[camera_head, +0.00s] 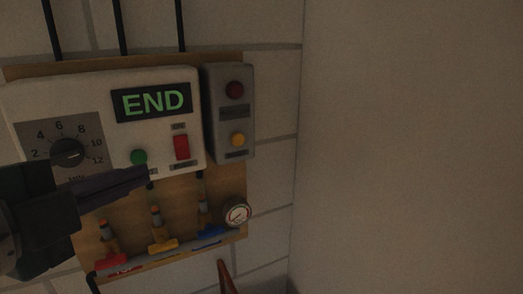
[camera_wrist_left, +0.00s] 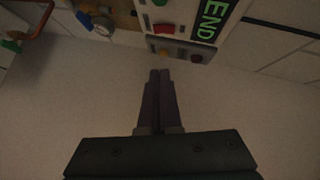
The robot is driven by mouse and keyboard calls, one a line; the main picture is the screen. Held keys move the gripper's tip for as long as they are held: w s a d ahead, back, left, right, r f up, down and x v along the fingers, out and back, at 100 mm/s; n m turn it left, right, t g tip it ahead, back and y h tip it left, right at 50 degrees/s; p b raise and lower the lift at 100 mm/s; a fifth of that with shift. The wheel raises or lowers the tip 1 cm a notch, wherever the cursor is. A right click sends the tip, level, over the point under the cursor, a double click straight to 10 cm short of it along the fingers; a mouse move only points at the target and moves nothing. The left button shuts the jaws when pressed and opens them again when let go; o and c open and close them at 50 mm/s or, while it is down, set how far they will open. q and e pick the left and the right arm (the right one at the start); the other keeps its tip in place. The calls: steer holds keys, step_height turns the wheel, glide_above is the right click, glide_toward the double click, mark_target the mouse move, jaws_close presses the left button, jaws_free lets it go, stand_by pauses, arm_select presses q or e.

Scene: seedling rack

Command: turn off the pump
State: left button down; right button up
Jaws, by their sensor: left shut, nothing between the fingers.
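A white control box (camera_head: 60,97) on a wooden board carries a display (camera_head: 153,102) reading END in green. It has a dial (camera_head: 68,152), a green button (camera_head: 139,157) and a red rocker switch (camera_head: 181,147). The END display also shows in the left wrist view (camera_wrist_left: 211,20). A grey box (camera_head: 222,110) beside it has a dark red round button or lamp (camera_head: 234,89) and a yellow one (camera_head: 238,139). My left gripper (camera_head: 147,174) is shut and empty, its tips just below the green button in the picture. The small labels are unreadable.
Below are red (camera_head: 117,264), yellow (camera_head: 163,246) and blue (camera_head: 209,232) valve handles and a round gauge (camera_head: 237,214). A reddish-brown pipe-like piece (camera_head: 226,277) shows at the bottom. The plain wall (camera_head: 410,150) at right is bare.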

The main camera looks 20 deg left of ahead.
arm_select(q)
steer(key=p, duration=0.3)
glide_toward(177, 159)
steer(key=w+d, duration=0.4)
steer(key=w, duration=0.1)
steer(key=shift+w+a+f, duration=0.1)
steer(key=shift+w+a, duration=0.9)
steer(key=shift+a, duration=0.05)
steer(key=shift+w+a+f, duration=0.2)
steer(key=shift+w+a, duration=0.05)
steer(key=shift+a, duration=0.05)
